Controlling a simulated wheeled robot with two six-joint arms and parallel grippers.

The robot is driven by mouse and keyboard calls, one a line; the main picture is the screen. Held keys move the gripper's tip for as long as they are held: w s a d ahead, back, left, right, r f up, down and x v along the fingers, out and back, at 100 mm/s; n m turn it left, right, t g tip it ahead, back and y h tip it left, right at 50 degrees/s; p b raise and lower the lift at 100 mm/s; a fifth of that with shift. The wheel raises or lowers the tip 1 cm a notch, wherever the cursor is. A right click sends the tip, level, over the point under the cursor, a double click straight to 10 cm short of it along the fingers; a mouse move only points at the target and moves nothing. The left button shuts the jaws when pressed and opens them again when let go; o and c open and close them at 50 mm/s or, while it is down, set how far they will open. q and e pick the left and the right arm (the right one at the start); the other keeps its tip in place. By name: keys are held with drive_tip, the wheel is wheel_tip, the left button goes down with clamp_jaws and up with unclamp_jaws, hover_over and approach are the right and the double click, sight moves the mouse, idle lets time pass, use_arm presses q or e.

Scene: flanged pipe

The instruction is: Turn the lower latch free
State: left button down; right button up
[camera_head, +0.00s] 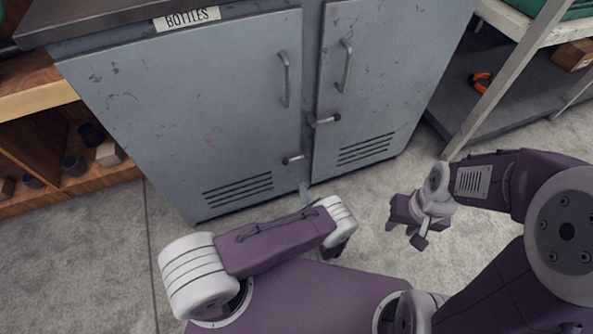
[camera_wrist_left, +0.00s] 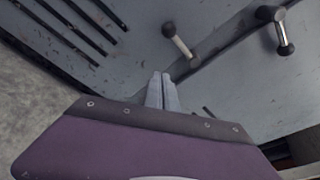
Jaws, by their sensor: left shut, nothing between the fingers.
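The lower latch (camera_head: 293,159) is a small dark latch with a pale grip, low on the left door by the door seam. It lies roughly level in the head view. It also shows in the left wrist view (camera_wrist_left: 180,42), up and right of my fingertips. My left gripper (camera_head: 305,190) is shut and empty, below the latch and apart from it; its two fingers (camera_wrist_left: 163,82) lie together in the wrist view. The upper latch (camera_head: 323,120) sits higher on the right door, and also shows in the wrist view (camera_wrist_left: 280,32). My right gripper (camera_head: 404,234) is open and empty, over the floor at the right.
The grey cabinet (camera_head: 190,110) has two doors with handles and vents, and a "BOTTLES" label (camera_head: 187,18). A wooden shelf (camera_head: 40,100) stands at the left and a metal rack (camera_head: 500,80) at the right. The concrete floor before the cabinet is clear.

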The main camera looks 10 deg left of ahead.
sight(293, 165)
idle(0.3)
use_arm(q)
drive_tip(key=b+x, duration=0.1)
drive_tip(key=x, duration=0.2)
drive_tip(key=b+x, duration=0.2)
drive_tip(key=x, duration=0.1)
drive_tip(key=b+x, duration=0.1)
drive_tip(key=x, duration=0.2)
drive_tip(key=shift+w+a+f+b, duration=0.2)
drive_tip(key=shift+f+b, duration=0.15)
drive_tip(key=r, duration=0.2)
drive_tip(key=s+a+r, duration=0.1)
drive_tip(key=r, duration=0.1)
drive_tip(key=shift+s+a, duration=0.2)
drive_tip(key=shift+a, duration=0.05)
